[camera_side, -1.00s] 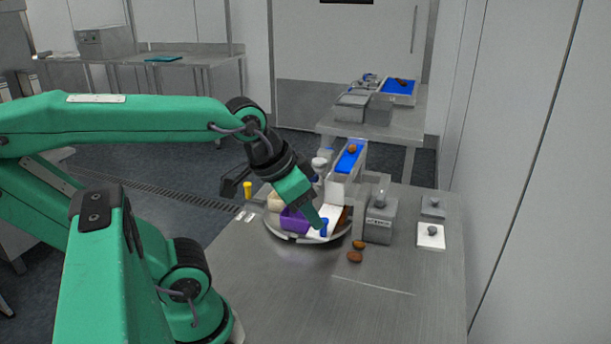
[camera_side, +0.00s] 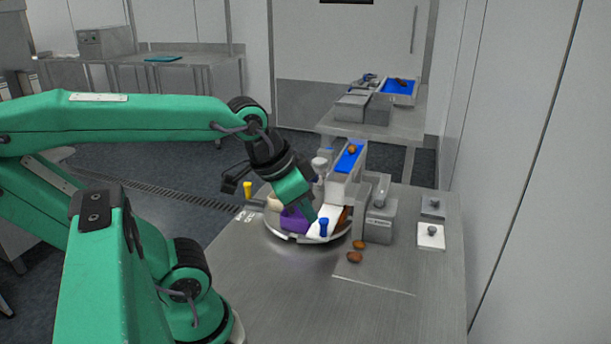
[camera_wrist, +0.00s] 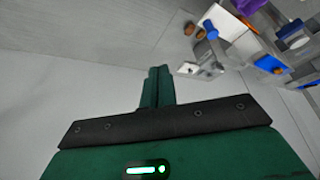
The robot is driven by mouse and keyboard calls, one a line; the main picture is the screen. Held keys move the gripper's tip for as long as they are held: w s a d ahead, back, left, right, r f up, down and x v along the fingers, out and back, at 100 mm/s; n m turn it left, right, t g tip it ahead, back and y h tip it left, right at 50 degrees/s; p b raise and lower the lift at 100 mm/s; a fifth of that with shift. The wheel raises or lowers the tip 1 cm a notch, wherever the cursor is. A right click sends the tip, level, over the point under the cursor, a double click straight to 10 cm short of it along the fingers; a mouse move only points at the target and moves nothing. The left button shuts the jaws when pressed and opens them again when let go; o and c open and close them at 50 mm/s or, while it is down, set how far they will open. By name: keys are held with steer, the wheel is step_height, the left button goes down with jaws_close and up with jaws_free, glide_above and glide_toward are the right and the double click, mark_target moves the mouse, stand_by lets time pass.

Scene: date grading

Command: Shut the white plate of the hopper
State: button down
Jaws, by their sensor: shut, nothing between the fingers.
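A grey box-shaped unit (camera_side: 380,222) with a dark label stands on the steel table, a tall grey panel (camera_side: 361,208) at its left side. Right of it lie a flat white plate with a dark knob (camera_side: 425,243) and a similar grey plate (camera_side: 426,212). Which part is the hopper's white plate is hard to tell; another white surface (camera_side: 328,217) shows in the round tray (camera_side: 290,238). My gripper (camera_side: 310,215) is shut and empty, pointing down over this tray, left of the box. Its fingers (camera_wrist: 158,87) show in the wrist view, with small pale plates (camera_wrist: 187,68) beyond.
The tray holds a purple bin (camera_side: 293,221) and has a blue peg (camera_side: 323,227); a yellow peg (camera_side: 248,190) shows at its left. Brown dates (camera_side: 354,257) lie in front. A blue-topped chute (camera_side: 348,158) rises behind. The table front (camera_side: 320,290) is clear.

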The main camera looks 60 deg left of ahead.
steer(key=w+a+f+m+g, duration=0.1)
steer(key=a+m, duration=0.2)
steer(key=m, duration=1.1)
steer(key=a+f+m+g, duration=0.1)
steer(key=a+m+g, duration=0.1)
steer(key=m, duration=1.2)
steer(key=shift+w+a+f+m+y, duration=0.35)
steer(key=shift+a+f+m+y, duration=0.05)
steer(key=shift+a, duration=0.45)
steer(key=shift+f, duration=0.15)
steer(key=w+a+f, duration=0.3)
steer(key=w+f, duration=0.2)
steer(key=f, duration=0.4)
steer(key=shift+w+f, duration=0.25)
steer(key=shift+w, duration=0.05)
steer(key=shift+a, duration=0.1)
